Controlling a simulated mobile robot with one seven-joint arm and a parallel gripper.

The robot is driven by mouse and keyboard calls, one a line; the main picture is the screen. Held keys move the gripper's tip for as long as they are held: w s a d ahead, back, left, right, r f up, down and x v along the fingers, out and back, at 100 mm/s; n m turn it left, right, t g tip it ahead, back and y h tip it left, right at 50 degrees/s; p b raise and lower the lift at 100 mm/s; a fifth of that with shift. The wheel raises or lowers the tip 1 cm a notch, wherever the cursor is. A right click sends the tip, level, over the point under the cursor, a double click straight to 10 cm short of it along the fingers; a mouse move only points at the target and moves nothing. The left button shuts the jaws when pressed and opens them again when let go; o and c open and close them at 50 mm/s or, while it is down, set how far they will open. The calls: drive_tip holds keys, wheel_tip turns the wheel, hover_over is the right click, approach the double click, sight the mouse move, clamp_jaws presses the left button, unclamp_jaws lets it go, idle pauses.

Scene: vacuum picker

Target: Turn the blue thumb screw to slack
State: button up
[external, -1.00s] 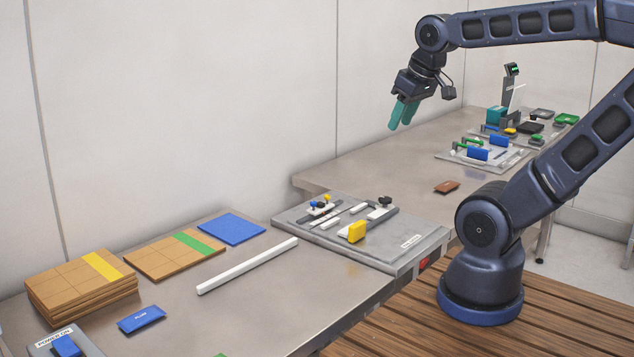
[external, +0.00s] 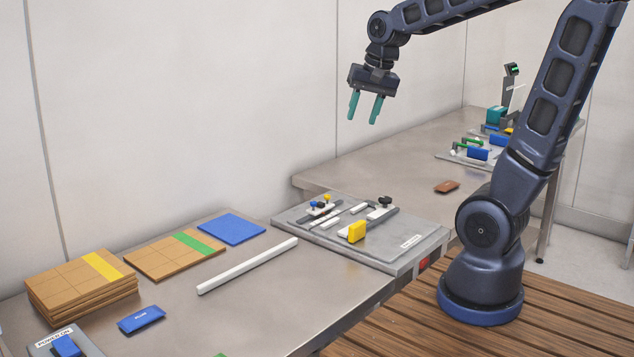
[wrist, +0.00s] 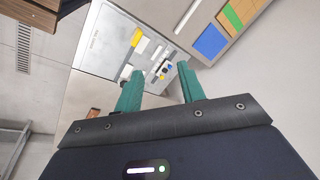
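The fingers also show apart in the wrist view (wrist: 163,84). The screw's setting is too small to tell.
A yellow block (external: 357,232) and a black knob (external: 385,202) stand on the same plate. A white bar (external: 247,266) lies to its left, with a blue sheet (external: 232,229) and stacked brown boards (external: 80,287) beyond. The air around my gripper is clear.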

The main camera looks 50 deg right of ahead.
drive_tip(key=w+d+f+m+g, duration=0.1)
drive_tip(key=w+d+f+m, duration=0.1)
drive_tip(key=w+f+m, duration=0.3)
drive_tip(key=w+d+f+m+g, duration=0.1)
drive_tip(key=w+d+f+m, duration=0.2)
drive_tip(key=w, duration=0.5)
drive_tip(key=m+g+h, duration=0.1)
drive_tip(key=m, duration=1)
hover_over(313, 203)
wheel_tip(313, 203, down, 13)
wheel_tip(313, 203, down, 10)
drive_tip(key=shift+w+f, duration=0.1)
drive_tip(key=shift+f, duration=0.15)
drive_tip(key=shift+d, duration=0.1)
clamp_jaws()
